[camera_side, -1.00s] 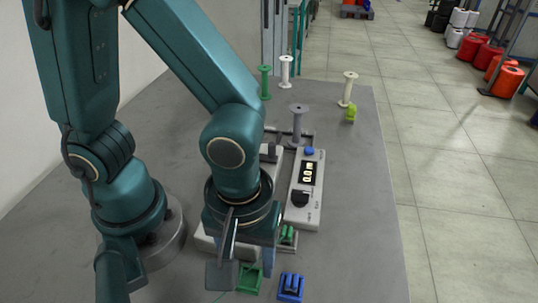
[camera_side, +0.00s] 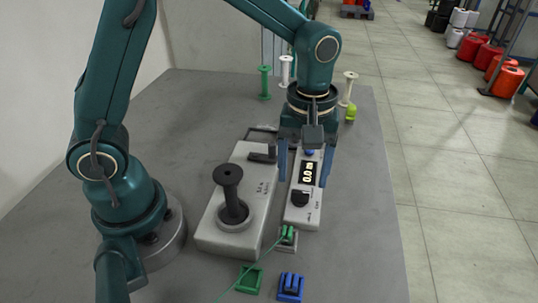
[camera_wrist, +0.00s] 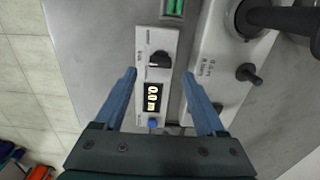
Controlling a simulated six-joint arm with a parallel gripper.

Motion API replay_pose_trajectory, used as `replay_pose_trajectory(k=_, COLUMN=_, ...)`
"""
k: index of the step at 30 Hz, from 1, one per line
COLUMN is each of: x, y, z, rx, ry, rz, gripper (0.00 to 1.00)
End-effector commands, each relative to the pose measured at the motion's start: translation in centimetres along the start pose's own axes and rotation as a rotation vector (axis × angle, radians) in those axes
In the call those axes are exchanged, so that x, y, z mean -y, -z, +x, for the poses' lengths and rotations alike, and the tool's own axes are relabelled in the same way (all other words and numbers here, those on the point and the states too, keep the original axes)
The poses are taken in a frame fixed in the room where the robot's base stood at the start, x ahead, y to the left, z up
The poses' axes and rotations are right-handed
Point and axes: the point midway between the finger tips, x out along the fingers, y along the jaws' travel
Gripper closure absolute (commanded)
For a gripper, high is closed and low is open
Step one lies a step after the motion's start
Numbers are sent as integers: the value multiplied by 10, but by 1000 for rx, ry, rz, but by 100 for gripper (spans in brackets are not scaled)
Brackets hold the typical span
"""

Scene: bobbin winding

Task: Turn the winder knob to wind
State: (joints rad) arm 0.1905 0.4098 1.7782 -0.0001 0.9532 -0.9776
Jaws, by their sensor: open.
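The white control box (camera_side: 310,180) has a black knob (camera_side: 300,198), a display reading 0.0 m and a blue button. The knob also shows in the wrist view (camera_wrist: 159,58), near the line between my fingertips. My gripper (camera_side: 304,172) is open and points down over the box, its fingers on either side of it; no finger touches the knob in the wrist view (camera_wrist: 160,74). Left of the box is the white winder base (camera_side: 220,240) with a dark bobbin (camera_side: 230,190) upright on it and a small black lever or peg (camera_side: 262,154).
A green thread runs from a green clip (camera_side: 288,234) to the lower left, past a green square holder (camera_side: 250,279). A blue holder (camera_side: 290,287) is beside it. Green (camera_side: 264,83), white (camera_side: 286,70) and cream (camera_side: 347,88) spools stand behind. The table's right side is clear.

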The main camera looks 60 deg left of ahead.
Motion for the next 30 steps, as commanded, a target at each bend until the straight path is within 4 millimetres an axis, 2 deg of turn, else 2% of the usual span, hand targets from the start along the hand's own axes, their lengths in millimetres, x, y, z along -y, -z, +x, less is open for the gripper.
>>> replay_pose_trajectory(k=3, x=1, y=-2, z=18, rx=4, ry=6, rz=1, gripper=28)
replay_pose_trajectory(k=7, x=1, y=-1, z=31, rx=3, ry=4, rz=1, gripper=28)
replay_pose_trajectory(k=18, x=0, y=-1, z=38, rx=0, ry=0, rz=1, gripper=28)
replay_pose_trajectory(k=24, x=0, y=-1, z=38, rx=0, ry=0, rz=1, gripper=100)
replay_pose_trajectory(k=30, x=0, y=-1, z=37, rx=0, ry=0, rz=9, gripper=100)
